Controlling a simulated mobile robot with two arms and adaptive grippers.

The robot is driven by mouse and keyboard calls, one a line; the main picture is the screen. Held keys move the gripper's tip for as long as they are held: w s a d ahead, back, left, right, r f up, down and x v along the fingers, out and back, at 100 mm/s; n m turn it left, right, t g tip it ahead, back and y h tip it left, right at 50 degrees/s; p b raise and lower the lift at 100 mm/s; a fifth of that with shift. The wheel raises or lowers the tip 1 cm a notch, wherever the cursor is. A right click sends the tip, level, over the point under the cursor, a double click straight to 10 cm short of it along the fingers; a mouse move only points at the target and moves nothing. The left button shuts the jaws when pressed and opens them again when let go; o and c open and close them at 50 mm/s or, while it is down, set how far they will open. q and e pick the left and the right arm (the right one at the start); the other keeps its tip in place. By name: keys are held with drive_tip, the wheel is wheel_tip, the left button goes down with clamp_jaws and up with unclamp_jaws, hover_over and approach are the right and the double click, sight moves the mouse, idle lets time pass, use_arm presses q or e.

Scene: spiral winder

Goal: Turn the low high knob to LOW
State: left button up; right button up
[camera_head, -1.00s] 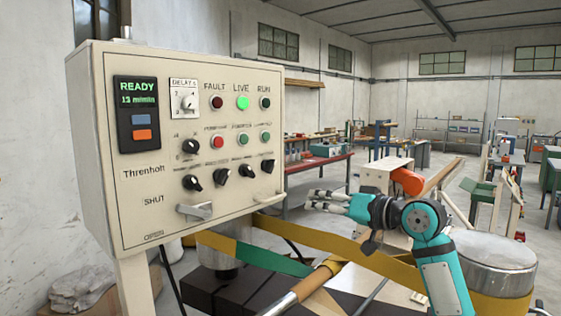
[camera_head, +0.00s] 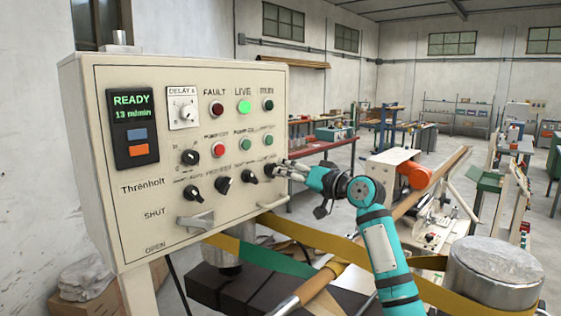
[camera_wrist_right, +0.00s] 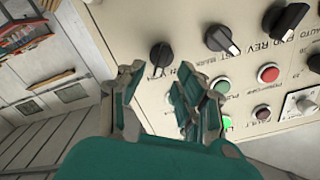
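The black rotary knob at the right end of the lower knob row (camera_head: 270,170) sits on the cream control panel (camera_head: 140,215). Its label is too small to read surely, but I take it as the low high knob. The fingertips of my right gripper (camera_head: 284,168) are right beside it, and partly cover it. In the right wrist view, the knob (camera_wrist_right: 161,54) lies just beyond the tips of my right gripper (camera_wrist_right: 160,76), between the two spread fingers. The gripper is open and empty. Its contact with the knob and the knob's setting are unclear. My left gripper is not in view.
Other black knobs (camera_head: 250,176) stand close by in the row, with lit and unlit buttons (camera_head: 244,107) above. A silver lever (camera_head: 195,221) juts out below. A yellow band (camera_head: 315,238) and a metal drum (camera_head: 495,270) lie below and right of the panel.

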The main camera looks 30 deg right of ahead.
sight(272, 170)
drive_tip(key=x, duration=0.3)
drive_tip(key=shift+p, duration=0.35)
drive_tip(key=shift+c, duration=1.3)
clamp_jaws()
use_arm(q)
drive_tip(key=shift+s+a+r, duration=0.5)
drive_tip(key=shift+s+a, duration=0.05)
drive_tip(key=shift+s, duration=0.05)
use_arm(e)
drive_tip(key=shift+f, duration=0.1)
